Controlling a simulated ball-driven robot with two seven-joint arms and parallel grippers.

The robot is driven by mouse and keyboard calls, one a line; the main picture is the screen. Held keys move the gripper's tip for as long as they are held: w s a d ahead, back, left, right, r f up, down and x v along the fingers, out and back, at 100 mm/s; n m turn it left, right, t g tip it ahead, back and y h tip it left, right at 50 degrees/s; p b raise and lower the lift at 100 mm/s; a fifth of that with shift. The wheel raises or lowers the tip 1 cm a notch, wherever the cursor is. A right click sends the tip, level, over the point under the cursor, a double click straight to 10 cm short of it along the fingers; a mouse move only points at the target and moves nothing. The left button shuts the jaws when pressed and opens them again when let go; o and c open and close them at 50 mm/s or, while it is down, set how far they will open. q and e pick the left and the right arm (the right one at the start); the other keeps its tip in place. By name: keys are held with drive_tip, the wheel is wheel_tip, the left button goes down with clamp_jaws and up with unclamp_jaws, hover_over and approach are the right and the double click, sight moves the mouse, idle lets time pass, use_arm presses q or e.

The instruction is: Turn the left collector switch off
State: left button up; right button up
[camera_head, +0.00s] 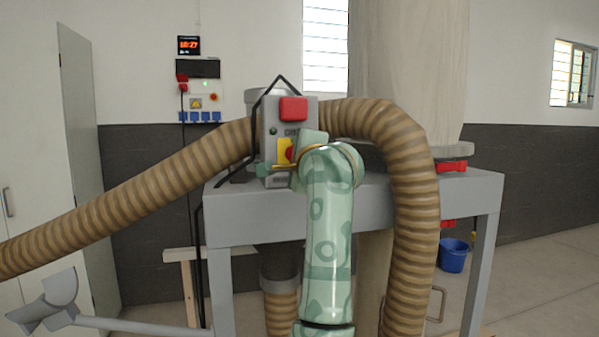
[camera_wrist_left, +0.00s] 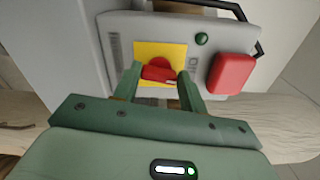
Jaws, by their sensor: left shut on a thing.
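The collector switch is a red rotary knob (camera_head: 290,152) on a yellow plate (camera_wrist_left: 172,50), set in a grey control box (camera_head: 285,112). In the left wrist view the red knob (camera_wrist_left: 158,72) lies crosswise between two green fingers. My left gripper (camera_wrist_left: 160,84) is shut on this knob, one finger at each side. In the head view my left gripper (camera_head: 286,160) is in front of the box and its wrist partly hides the plate. A large red button (camera_head: 293,109) and a small green lamp (camera_head: 273,131) are on the same box. My right gripper is not in view.
The box is on a grey metal stand (camera_head: 255,225). Thick ribbed brown hoses (camera_head: 140,190) run left and down the right (camera_head: 412,200). A black cable loops around the box. A blue bucket (camera_head: 453,256) stands on the floor at right. A wall panel with a clock (camera_head: 188,45) is behind.

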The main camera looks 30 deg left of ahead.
use_arm(q)
drive_tip(key=shift+w+f+n+b, duration=0.1)
drive_tip(key=shift+f+n+b, duration=0.15)
drive_tip(key=shift+n+b, duration=0.65)
drive_tip(key=o, duration=1)
drive_tip(key=shift+r, duration=0.1)
drive_tip(key=shift+d, duration=0.1)
drive_tip(key=p+v, duration=0.1)
drive_tip(key=v, duration=1.5)
